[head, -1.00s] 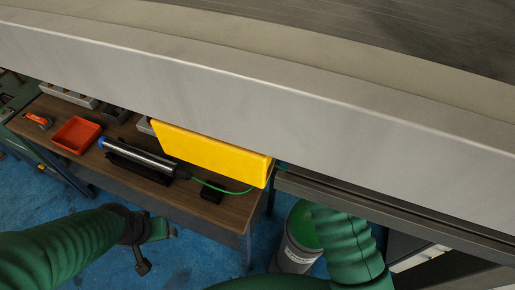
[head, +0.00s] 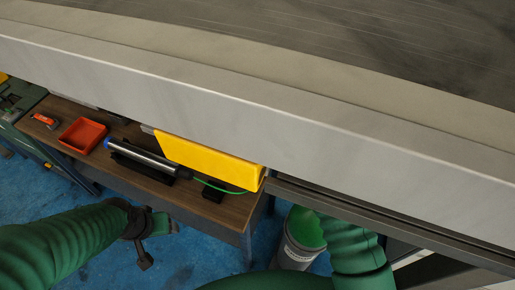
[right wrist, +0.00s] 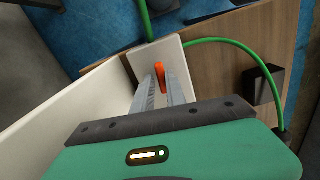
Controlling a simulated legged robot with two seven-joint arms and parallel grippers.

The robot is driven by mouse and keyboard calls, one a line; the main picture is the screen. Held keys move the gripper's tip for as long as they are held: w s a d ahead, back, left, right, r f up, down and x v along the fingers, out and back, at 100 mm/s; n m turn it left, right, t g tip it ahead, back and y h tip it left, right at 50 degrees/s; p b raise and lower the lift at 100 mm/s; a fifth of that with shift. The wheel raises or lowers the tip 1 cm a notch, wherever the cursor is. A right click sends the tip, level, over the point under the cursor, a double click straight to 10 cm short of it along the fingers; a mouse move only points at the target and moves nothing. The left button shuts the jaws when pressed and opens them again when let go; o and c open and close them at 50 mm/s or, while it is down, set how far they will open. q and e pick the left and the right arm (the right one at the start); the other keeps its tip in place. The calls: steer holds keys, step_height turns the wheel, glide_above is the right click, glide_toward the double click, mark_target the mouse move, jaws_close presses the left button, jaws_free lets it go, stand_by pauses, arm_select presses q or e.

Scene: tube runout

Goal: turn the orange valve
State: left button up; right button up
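The orange valve (right wrist: 160,77) shows in the right wrist view as a small upright orange handle on the end of a pale box-like part (right wrist: 158,55). My right gripper (right wrist: 161,84) has its two grey fingers pointing at it, one on each side, with a narrow gap between them. Whether they touch the handle I cannot tell. In the head view the valve and my right gripper are hidden behind the large grey panel; only my right green arm shows below. My left gripper (head: 152,236) hangs over the blue floor, away from the bench, holding nothing I can see.
A large grey panel (head: 250,110) crosses the head view. Below it stand a wooden bench (head: 225,208) with a yellow box (head: 205,158), a silver cylinder (head: 145,157), an orange-red tray (head: 82,136) and a green hose (head: 222,188). A bucket (head: 297,245) stands on the floor.

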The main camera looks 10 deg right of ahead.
steer(key=shift+o, duration=1.1)
steer(key=shift+w+d+f, duration=0.1)
arm_select(q)
steer(key=shift+w+d, duration=0.2)
steer(key=shift+d, duration=0.2)
arm_select(e)
steer(key=shift+o, duration=0.4)
steer(key=shift+w, duration=0.1)
steer(key=shift+r+p, duration=0.35)
steer(key=shift+r, duration=0.15)
steer(key=r+p, duration=0.2)
steer(key=r, duration=0.1)
steer(key=r+p, duration=0.1)
steer(key=r, duration=0.1)
steer(key=shift+a, duration=0.3)
steer(key=shift+r+p, duration=0.2)
steer(key=shift+p, duration=0.1)
arm_select(q)
steer(key=v, duration=0.2)
steer(key=w+v, duration=0.1)
steer(key=shift+s+a+r, duration=0.1)
steer(key=shift+a+r, duration=0.05)
steer(key=shift+r, duration=0.35)
arm_select(e)
steer(key=shift+w+d, duration=0.1)
